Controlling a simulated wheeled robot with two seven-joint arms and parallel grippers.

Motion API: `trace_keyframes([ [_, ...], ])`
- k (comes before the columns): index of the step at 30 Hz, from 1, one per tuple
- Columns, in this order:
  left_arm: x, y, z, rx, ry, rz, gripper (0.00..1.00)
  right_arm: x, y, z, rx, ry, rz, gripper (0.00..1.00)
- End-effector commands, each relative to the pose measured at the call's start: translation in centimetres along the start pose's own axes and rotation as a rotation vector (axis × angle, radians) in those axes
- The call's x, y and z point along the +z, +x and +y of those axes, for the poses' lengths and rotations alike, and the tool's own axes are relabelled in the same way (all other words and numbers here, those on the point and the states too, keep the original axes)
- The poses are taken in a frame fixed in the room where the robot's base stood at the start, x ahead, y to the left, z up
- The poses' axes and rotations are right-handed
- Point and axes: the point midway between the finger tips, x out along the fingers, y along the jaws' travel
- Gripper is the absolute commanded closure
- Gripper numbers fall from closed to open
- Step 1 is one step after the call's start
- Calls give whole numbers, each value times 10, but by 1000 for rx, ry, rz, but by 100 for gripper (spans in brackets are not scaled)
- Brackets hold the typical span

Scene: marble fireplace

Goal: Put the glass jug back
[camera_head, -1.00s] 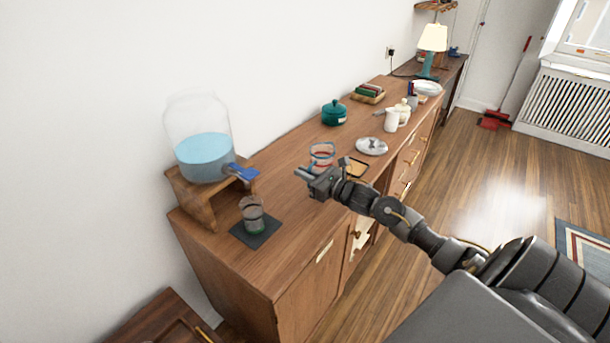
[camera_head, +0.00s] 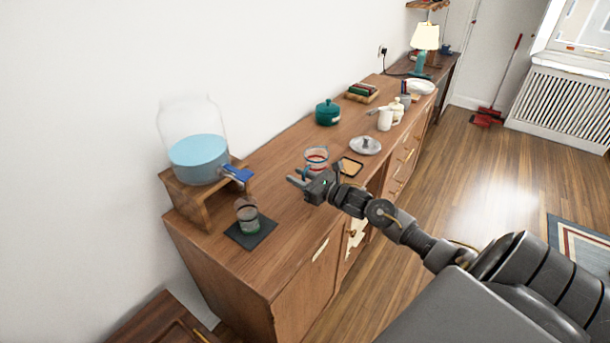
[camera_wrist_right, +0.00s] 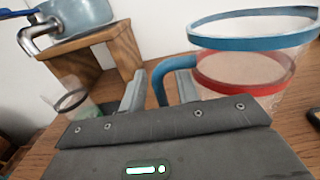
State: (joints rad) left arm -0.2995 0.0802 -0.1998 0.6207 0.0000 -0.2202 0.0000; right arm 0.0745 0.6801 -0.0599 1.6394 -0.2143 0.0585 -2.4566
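The glass jug (camera_head: 316,158) stands on the wooden sideboard. In the right wrist view the jug (camera_wrist_right: 250,70) is clear, with a blue rim, a red band and a blue handle (camera_wrist_right: 180,63). My right gripper (camera_head: 294,177) is just in front of the jug in the head view. In the wrist view its two fingers (camera_wrist_right: 162,82) are apart, with the blue handle curving down between them. I cannot tell whether either finger touches it. My left gripper is not in view.
A glass dispenser (camera_head: 198,158) with blue liquid stands on a wooden stand (camera_head: 190,203). A tumbler (camera_head: 247,215) sits on a dark mat (camera_head: 262,234). A phone-like tray (camera_head: 350,167), silver lid (camera_head: 366,145), white jug (camera_head: 385,119) and teal pot (camera_head: 328,113) stand farther along the sideboard (camera_head: 285,225).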

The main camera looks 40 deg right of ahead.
Motion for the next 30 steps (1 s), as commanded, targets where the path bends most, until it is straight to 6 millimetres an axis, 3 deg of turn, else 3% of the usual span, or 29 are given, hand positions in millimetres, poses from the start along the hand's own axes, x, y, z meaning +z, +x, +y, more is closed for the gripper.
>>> trace_keyframes([
  [5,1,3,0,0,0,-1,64,-2,-18,-1,-1,-2,3,68],
  [18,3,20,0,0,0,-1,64,-1,-100,0,0,-1,4,68],
  [24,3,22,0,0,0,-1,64,0,-117,0,0,1,1,68],
  [30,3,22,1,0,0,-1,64,2,-120,0,0,0,-1,68],
])
